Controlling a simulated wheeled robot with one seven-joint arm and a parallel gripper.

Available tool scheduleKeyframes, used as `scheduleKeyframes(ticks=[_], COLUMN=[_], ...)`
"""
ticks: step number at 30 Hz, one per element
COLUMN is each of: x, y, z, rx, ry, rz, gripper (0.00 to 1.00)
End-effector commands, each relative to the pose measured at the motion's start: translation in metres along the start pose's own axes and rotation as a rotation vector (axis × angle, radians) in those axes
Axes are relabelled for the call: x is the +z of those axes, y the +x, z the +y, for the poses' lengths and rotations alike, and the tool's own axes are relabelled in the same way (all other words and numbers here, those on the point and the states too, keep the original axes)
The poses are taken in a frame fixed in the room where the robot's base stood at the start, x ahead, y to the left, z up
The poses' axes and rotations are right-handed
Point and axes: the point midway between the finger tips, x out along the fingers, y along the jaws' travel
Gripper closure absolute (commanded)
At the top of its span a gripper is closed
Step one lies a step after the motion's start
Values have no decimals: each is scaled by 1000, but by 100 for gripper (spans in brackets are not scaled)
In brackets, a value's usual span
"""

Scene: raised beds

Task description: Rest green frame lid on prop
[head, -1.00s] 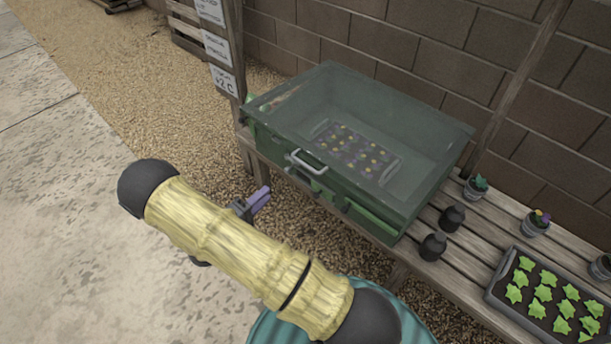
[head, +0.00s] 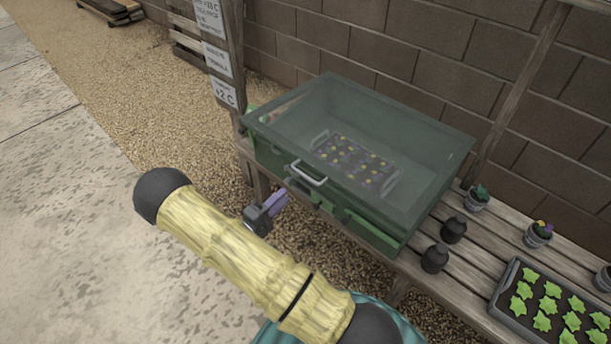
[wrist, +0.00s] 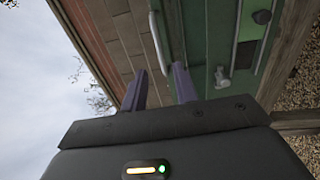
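The green frame (head: 268,160) stands on a slatted bench, with its see-through lid (head: 420,130) lying down over it. A pale bar handle (head: 309,173) is on the lid's front edge and also shows in the wrist view (wrist: 235,38). A lighter green bar (head: 371,231) lies along the front face; I cannot tell whether it is the prop. My gripper (head: 278,202) is in front of the frame, below and left of the handle, apart from it. In the wrist view my gripper's (wrist: 158,72) purple fingers are spread with nothing between them.
A planted tray (head: 350,160) shows through the lid. Two dark pots (head: 435,258), small potted plants (head: 478,198) and a seedling tray (head: 507,288) occupy the bench on the right. A signed wooden post (head: 232,60) stands at left, a block wall behind. Gravel and paving in front are open.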

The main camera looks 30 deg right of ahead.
Motion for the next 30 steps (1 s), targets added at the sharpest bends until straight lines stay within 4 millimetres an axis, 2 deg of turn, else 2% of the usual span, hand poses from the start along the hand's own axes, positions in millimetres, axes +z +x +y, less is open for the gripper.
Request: scheduleKeyframes(ticks=[9, 16, 21, 29, 30], x=[1, 0, 0, 0, 0], y=[58, 95, 108, 109, 109], z=[0, 0, 0, 0, 0], rx=[1, 0, 0, -1, -1], ry=[0, 1, 1, 1, 0], rz=[-4, -3, -1, 0, 0], gripper=[71, 71, 71, 71, 75])
